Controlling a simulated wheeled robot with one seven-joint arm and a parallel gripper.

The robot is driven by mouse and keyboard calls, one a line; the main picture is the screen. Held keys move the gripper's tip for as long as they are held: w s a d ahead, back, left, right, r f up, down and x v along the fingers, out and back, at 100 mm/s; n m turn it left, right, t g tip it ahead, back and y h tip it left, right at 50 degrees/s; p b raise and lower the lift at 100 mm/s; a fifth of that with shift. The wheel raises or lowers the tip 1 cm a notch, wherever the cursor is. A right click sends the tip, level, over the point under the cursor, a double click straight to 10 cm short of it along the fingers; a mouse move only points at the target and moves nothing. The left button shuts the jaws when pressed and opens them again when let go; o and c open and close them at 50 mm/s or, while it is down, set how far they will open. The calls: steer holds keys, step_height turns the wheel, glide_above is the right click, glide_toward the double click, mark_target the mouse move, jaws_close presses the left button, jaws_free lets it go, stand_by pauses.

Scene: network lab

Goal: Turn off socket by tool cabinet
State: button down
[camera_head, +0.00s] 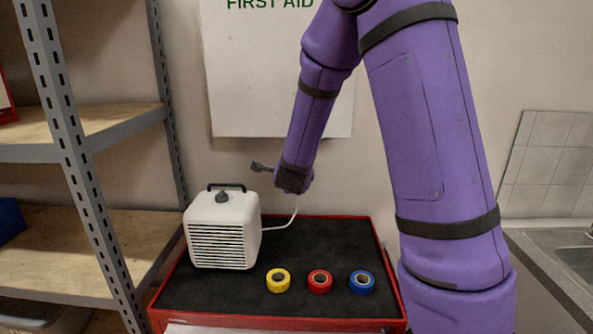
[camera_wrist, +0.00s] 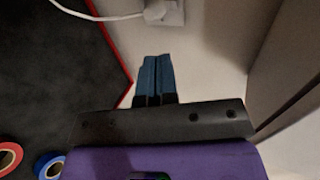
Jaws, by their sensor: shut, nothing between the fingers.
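A white wall socket (camera_wrist: 174,12) shows at the top edge of the wrist view, cut off by the frame, with a white plug (camera_wrist: 155,11) and cord in it. Its switch cannot be made out. My gripper (camera_wrist: 153,57) is shut and empty, its two blue fingers side by side and pointing at the pale wall just below the socket, apart from it in the picture. In the head view my arm hides the socket and the fingertips. The tool cabinet (camera_head: 325,240) has a dark top with a red rim and stands below my wrist.
A white heater (camera_head: 222,232) stands on the cabinet, its cord rising behind my wrist. Yellow (camera_head: 278,280), red (camera_head: 320,281) and blue (camera_head: 362,282) tape rolls lie near the front. Metal shelving (camera_head: 72,150) is at left, a sink counter (camera_head: 545,255) at right.

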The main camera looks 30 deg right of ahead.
steer(key=shift+w+d+r+x, duration=0.1)
steer(key=shift+r+x, duration=0.25)
steer(key=shift+x, duration=1.85)
steer(key=shift+w+d+r+x, duration=0.15)
steer(key=shift+r+x, duration=0.15)
steer(key=shift+x, duration=1.95)
steer(key=shift+w+d+r+x, duration=0.1)
steer(key=shift+r+x, duration=0.25)
steer(key=shift+x, duration=1.85)
steer(key=shift+w+d+r, duration=0.1)
steer(key=shift+w+d, duration=0.1)
steer(key=shift+w, duration=0.05)
steer(key=shift+r, duration=0.15)
steer(key=shift+r, duration=0.65)
